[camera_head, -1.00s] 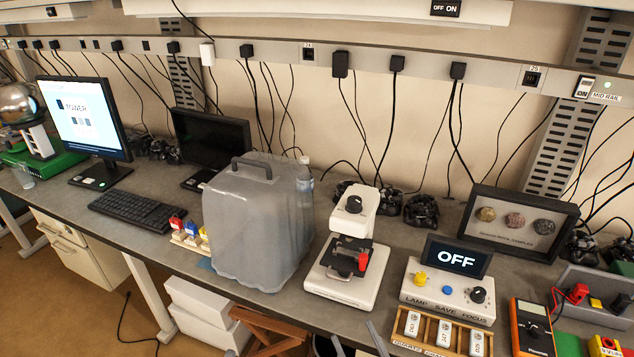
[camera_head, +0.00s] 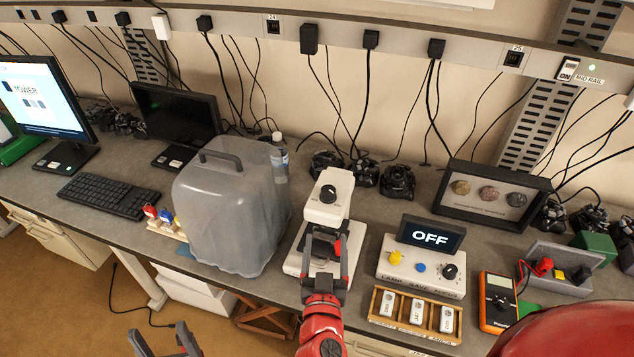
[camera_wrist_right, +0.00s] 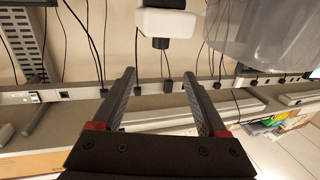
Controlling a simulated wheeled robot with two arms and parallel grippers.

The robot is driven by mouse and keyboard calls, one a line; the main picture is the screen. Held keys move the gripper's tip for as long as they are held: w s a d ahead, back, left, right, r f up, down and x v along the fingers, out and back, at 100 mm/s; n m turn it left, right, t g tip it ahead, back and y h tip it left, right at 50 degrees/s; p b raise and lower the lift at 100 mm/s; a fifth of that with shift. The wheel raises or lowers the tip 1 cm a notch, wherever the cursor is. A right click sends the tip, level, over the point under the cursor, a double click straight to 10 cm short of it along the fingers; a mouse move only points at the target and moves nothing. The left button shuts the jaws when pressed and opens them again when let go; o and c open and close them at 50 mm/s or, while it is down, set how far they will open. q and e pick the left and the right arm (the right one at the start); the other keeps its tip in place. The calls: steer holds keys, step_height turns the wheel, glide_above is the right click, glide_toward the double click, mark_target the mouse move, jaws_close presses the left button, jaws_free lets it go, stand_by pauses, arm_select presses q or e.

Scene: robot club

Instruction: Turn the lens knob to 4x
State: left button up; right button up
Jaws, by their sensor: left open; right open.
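The white microscope (camera_head: 318,212) stands on the bench with a black lens knob (camera_head: 328,193) on the upper face of its head. The marks around the knob are too small to read. My right gripper (camera_head: 325,236) is open and empty, in front of the microscope and just below its head in the picture, hiding much of the stage. In the right wrist view the white head (camera_wrist_right: 165,22) and a dark round part (camera_wrist_right: 160,43) lie beyond the open fingers, apart from them. My left gripper (camera_head: 160,332) is open and empty at the bottom edge.
A grey translucent cover (camera_head: 230,215) with a handle stands left of the microscope, a bottle (camera_head: 279,160) behind it. Right are a control box (camera_head: 405,268) whose screen (camera_head: 431,236) reads OFF, a wooden slide rack (camera_head: 415,316) and an orange meter (camera_head: 497,302).

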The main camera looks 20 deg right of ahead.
mark_target(328, 195)
steer(key=b+x, duration=1.1)
steer(key=x, duration=0.4)
steer(key=shift+w+d+b, duration=0.15)
steer(key=shift+w+b, duration=0.15)
steer(key=shift+b, duration=0.1)
steer(key=shift+w+d, duration=0.25)
steer(key=shift+w, duration=0.35)
steer(key=shift+c, duration=0.3)
jaws_close()
